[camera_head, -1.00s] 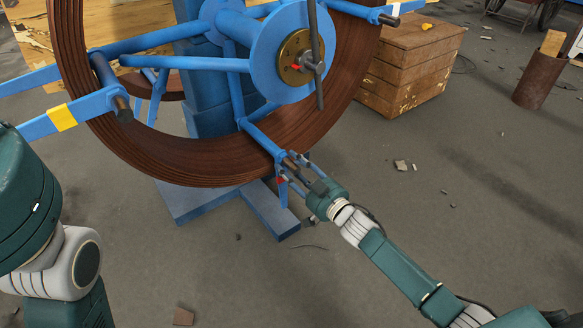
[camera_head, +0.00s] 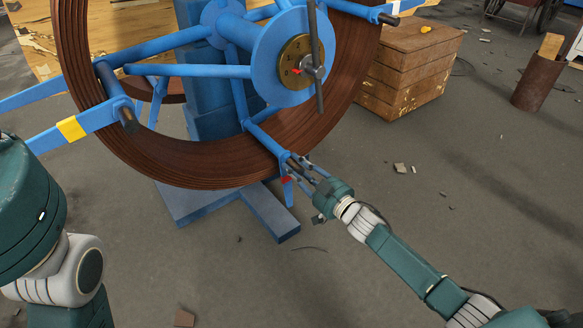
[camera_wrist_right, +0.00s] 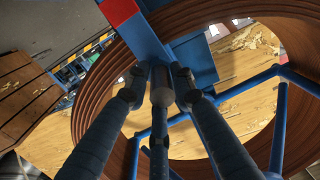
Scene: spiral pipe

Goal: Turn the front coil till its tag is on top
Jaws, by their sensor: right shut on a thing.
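The front coil (camera_head: 185,160) is a large ring of brown pipe on a blue spoked reel with a round hub plate (camera_head: 270,60). A yellow band (camera_head: 71,128) marks the left arm of the reel, and a red mark (camera_head: 286,180) is on the lower arm, near my right gripper. The red mark also shows in the wrist view (camera_wrist_right: 117,10). A white band (camera_head: 396,8) is on the upper right arm. My right gripper (camera_head: 300,168) is shut on the peg (camera_wrist_right: 162,85) of the lower arm, at the coil's bottom right. My left arm is at the left edge; its gripper is out of view.
A blue stand foot (camera_head: 270,215) reaches out on the floor below the coil. A wooden crate (camera_head: 410,65) stands to the right, with a rusty tube (camera_head: 529,88) farther right. The floor at the right is mostly clear, with small debris.

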